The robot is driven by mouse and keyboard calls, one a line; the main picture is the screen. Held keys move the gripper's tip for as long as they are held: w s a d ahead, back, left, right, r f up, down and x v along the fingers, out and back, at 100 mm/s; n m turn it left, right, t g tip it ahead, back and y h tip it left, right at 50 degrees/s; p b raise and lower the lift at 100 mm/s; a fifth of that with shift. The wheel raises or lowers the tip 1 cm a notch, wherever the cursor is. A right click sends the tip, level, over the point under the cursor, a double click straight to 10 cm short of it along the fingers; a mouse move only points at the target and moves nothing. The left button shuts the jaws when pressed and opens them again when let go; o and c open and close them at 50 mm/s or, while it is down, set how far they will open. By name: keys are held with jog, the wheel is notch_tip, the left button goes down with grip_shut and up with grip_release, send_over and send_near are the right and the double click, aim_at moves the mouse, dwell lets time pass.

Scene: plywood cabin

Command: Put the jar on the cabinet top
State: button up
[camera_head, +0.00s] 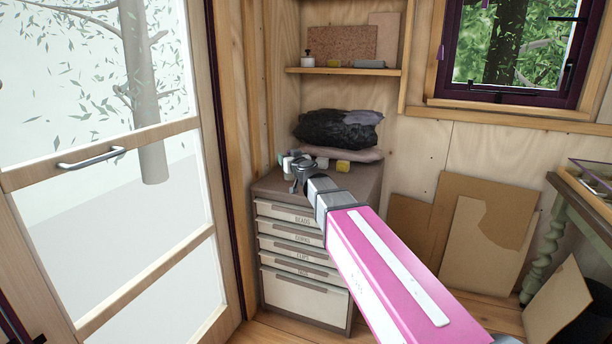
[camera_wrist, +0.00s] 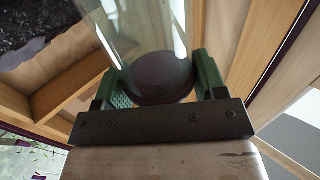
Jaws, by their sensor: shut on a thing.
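The jar (camera_wrist: 145,25) is clear glass with a dark round end (camera_wrist: 160,80) facing the wrist camera. My gripper (camera_wrist: 158,72) is shut on it, with a green finger on each side of the dark end. In the head view my gripper (camera_head: 297,170) is over the left part of the cabinet top (camera_head: 362,180). The held jar is mostly hidden there or too small to make out. I cannot tell whether it touches the top. The cabinet is a grey-brown unit with labelled drawers (camera_head: 295,228).
A dark crumpled bag (camera_head: 338,128) lies on a pinkish cushion (camera_head: 345,153) at the cabinet's back. A yellow item (camera_head: 343,166) and a pale item (camera_head: 322,162) stand before it. A shelf (camera_head: 345,71) hangs above. A glazed door (camera_head: 110,160) is at left.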

jog(key=shift+w+d+f, duration=0.95)
jog(key=shift+w+f, duration=0.05)
jog(key=shift+f, duration=0.45)
jog(key=shift+w+d+f, duration=0.95)
jog(key=shift+w+f, duration=0.1)
jog(key=shift+f, duration=0.35)
jog(key=shift+w+d+f, duration=0.95)
jog(key=shift+w+f, duration=0.05)
jog(key=shift+f, duration=0.45)
jog(key=shift+f, duration=0.1)
jog(key=o, duration=1.2)
jog(key=shift+f, duration=0.1)
